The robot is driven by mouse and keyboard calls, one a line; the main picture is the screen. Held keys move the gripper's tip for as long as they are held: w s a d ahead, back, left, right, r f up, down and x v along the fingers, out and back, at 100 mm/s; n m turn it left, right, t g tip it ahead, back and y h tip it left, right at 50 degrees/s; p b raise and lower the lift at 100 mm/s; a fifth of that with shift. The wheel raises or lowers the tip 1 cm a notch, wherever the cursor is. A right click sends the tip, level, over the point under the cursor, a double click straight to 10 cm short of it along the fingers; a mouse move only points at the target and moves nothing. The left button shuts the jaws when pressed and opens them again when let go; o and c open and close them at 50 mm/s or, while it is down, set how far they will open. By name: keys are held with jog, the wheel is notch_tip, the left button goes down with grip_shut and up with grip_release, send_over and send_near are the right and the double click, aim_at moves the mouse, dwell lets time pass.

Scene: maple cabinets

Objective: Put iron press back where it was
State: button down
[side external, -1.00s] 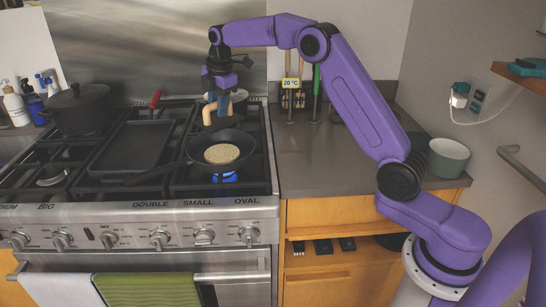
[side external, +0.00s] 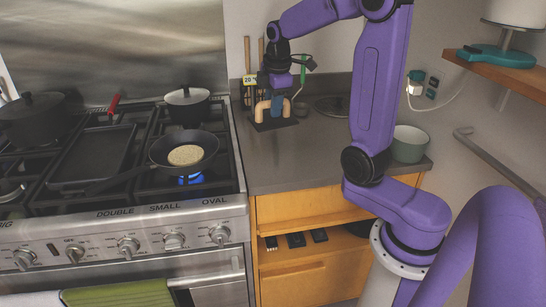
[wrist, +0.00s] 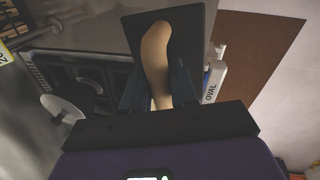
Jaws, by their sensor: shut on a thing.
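The iron press has a flat dark plate (side external: 272,125) and a tan wooden handle (side external: 262,109). My gripper (side external: 277,106) is shut on the handle from above, over the back of the grey counter right of the stove. In the side view I cannot tell whether the plate touches the counter. In the wrist view, the handle (wrist: 156,50) runs between the fingers and the dark plate (wrist: 190,38) lies behind it. The pan (side external: 207,150) on the front right burner holds a round tan food (side external: 186,155).
A blue flame (side external: 190,179) burns under the pan. A lidded pot (side external: 188,107) stands behind it. A green-grey bowl (side external: 409,145) stands at the counter's right. The front counter (side external: 290,165) is clear.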

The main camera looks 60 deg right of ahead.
jog(key=s+f+m, duration=0.2)
jog(key=s+f, duration=0.1)
jog(key=s, duration=0.6)
jog(key=w+d+f, duration=0.2)
jog(key=w+f, duration=0.1)
jog(key=w, duration=0.1)
jog(key=w+d+f, duration=0.2)
jog(key=w+f, duration=0.1)
jog(key=w, duration=0.1)
jog(key=w+d+f, duration=0.1)
jog(key=w+f, duration=0.2)
jog(key=w, duration=0.1)
jog(key=shift+w+d+f, duration=0.35)
jog(key=shift+d+f, duration=0.05)
jog(key=shift+f, duration=1.6)
jog(key=shift+f, duration=0.1)
jog(key=c, duration=0.9)
grip_release()
jog(key=shift+f, duration=0.1)
